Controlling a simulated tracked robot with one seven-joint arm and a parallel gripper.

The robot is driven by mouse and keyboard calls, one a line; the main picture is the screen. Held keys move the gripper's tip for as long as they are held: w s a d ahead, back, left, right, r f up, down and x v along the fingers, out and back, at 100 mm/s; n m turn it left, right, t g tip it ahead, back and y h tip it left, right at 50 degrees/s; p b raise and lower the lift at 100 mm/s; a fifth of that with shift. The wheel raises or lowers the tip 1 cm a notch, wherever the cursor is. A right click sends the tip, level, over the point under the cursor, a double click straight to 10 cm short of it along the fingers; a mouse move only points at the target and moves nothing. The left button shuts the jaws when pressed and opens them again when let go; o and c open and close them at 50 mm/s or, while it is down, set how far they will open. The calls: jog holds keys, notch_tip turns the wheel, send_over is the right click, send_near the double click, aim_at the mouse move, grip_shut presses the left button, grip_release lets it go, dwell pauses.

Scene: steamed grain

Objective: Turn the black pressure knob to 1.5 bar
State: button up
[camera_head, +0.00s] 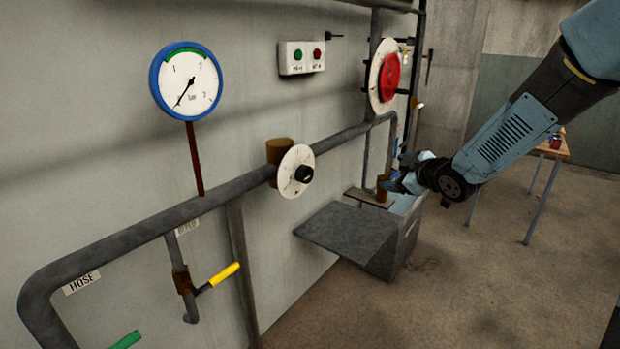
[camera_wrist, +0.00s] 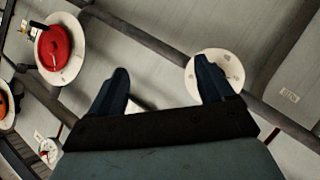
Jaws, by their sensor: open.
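The black pressure knob (camera_head: 304,173) sits in the middle of a white dial disc (camera_head: 290,185) on the grey pipe. A round gauge (camera_head: 186,80) with a blue rim and a green arc is above left of it; its needle points down-left, toward the low end. My gripper (camera_head: 397,184) is well to the right of the knob, apart from it. In the wrist view my gripper (camera_wrist: 160,66) is open with nothing between its fingers. The white dial disc (camera_wrist: 232,65) is behind its right finger, and the knob is hidden there.
A red handwheel (camera_head: 390,75) on a white disc is up right of the knob. A metal bin (camera_head: 390,262) with a flat plate (camera_head: 345,235) stands below. A yellow lever (camera_head: 222,274) hangs under the pipe. A wooden table (camera_head: 553,152) is at the far right.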

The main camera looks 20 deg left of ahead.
jog(key=a+f+n+g+y, duration=0.1)
jog(key=a+f+n+y, duration=0.15)
jog(key=a, duration=0.25)
jog(key=n+g+y, duration=0.3)
jog(key=y, duration=0.3)
send_near(309, 177)
jog(key=x, duration=1)
jog(key=shift+w+a, duration=0.15)
jog(key=shift+w, duration=0.1)
jog(key=c, duration=0.8)
jog(key=shift+d+f, duration=0.1)
jog(key=shift+d, duration=0.25)
jog(key=shift+c, duration=0.8)
jog(key=shift+a, duration=0.2)
jog(key=shift+s+a, duration=0.1)
